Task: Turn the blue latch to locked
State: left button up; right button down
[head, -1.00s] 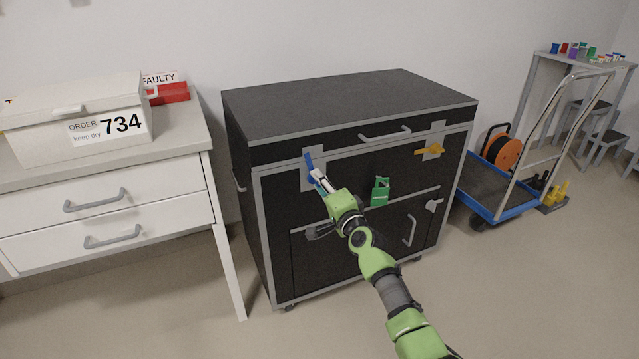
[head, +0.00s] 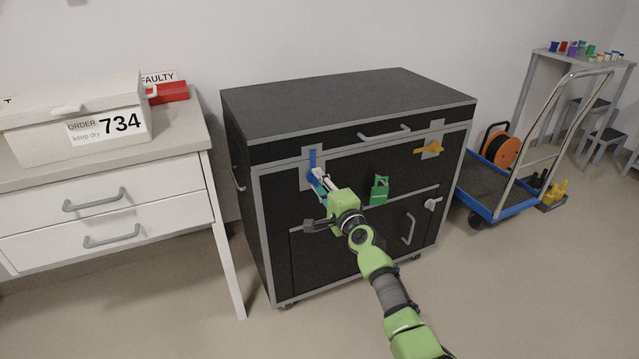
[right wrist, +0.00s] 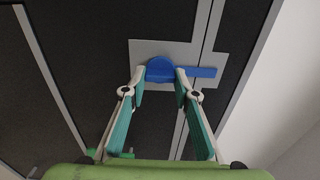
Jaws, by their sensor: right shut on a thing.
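The blue latch (head: 313,158) is on a grey plate at the upper left of the dark cabinet's front (head: 275,210). Its bar points straight up in the head view. In the right wrist view the latch bar (right wrist: 203,72) points right from a round hub. My right gripper (head: 318,177) is shut on the latch, with its teal fingertips (right wrist: 168,78) on either side of the hub. The fingers partly hide the latch in the head view. My left gripper is not in view.
A white drawer unit (head: 150,198) stands left, with a box (head: 85,134) on top. A blue trolley (head: 498,212) stands right. Open floor lies in front.

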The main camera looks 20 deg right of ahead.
jog(key=c, duration=1.7)
grip_release()
jog(key=shift+o, duration=0.4)
jog(key=shift+s, duration=0.1)
jog(key=s, duration=1.2)
jog(key=shift+d, duration=0.2)
